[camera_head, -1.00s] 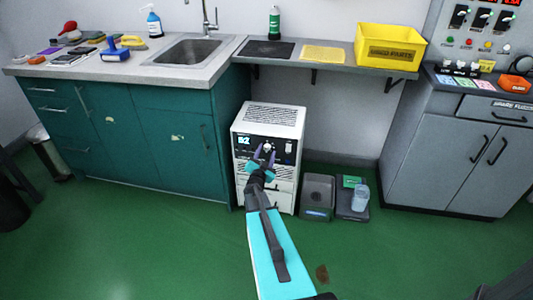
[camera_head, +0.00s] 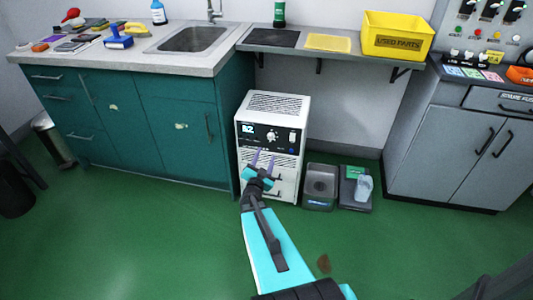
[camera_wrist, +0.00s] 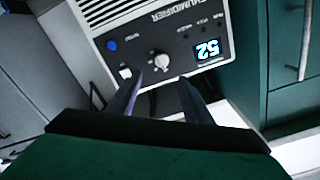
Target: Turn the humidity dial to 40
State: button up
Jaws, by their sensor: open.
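The white humidifier (camera_head: 272,105) stands on the floor between the teal cabinet and the grey box. Its black panel carries a round pale dial (camera_head: 270,136), which also shows in the wrist view (camera_wrist: 161,61). The lit display (camera_head: 247,129) reads 52; it appears upside down in the wrist view (camera_wrist: 207,49). My gripper (camera_head: 263,155) is open and empty in front of the humidifier, just below the dial. In the wrist view the two fingertips (camera_wrist: 160,79) point toward the panel, either side of the dial's line, and look apart from it.
A blue button (camera_wrist: 112,45) and a white switch (camera_wrist: 125,72) sit beside the dial. The teal cabinet (camera_head: 180,135) is close on the left. A grey box (camera_head: 320,187) stands right of the humidifier. A shelf (camera_head: 370,65) overhangs at the right. The green floor in front is open.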

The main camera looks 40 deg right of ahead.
jog(key=shift+v, duration=1.25)
